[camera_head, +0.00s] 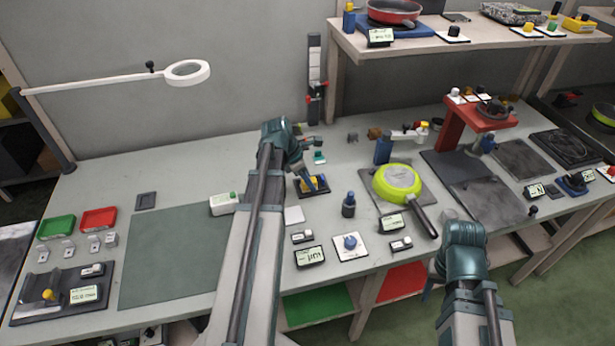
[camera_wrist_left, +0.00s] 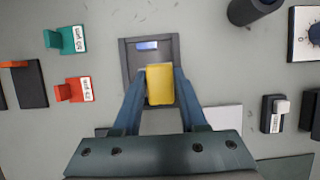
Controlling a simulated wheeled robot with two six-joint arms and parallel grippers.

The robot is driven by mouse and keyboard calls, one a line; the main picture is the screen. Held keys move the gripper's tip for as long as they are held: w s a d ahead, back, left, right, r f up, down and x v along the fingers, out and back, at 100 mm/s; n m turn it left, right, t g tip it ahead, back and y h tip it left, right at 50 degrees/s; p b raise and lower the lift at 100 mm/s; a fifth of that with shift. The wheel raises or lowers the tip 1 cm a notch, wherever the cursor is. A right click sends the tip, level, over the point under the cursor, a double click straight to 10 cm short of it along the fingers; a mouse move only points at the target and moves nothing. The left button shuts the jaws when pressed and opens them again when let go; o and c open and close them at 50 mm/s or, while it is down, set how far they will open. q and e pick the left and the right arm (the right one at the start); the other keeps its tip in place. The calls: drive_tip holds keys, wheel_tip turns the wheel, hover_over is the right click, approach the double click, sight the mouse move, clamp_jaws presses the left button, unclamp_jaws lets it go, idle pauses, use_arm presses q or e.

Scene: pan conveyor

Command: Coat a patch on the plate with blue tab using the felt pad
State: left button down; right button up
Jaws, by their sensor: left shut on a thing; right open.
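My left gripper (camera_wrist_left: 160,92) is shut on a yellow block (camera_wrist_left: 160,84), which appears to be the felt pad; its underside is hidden. The plate with blue tab (camera_wrist_left: 128,60) is a dark grey plate directly below and beyond it, the blue tab (camera_wrist_left: 148,45) at its far end. The block covers the plate's middle, so I cannot tell whether they touch. In the head view my left gripper (camera_head: 316,185) reaches down at this spot. My right arm stands at the lower right with its fingers hidden.
A green mat (camera_head: 170,257) is clear at left.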

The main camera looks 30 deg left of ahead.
use_arm(q)
drive_tip(key=shift+s+d+f, duration=0.1)
drive_tip(key=shift+s+d, duration=0.55)
drive_tip(key=shift+w+r+p, duration=0.1)
drive_tip(key=shift+r+p, duration=0.3)
wheel_tip(320, 180, up, 5)
drive_tip(key=p, duration=0.5)
drive_tip(key=shift+r, duration=0.15)
wheel_tip(320, 180, up, 3)
drive_tip(key=p, duration=0.3)
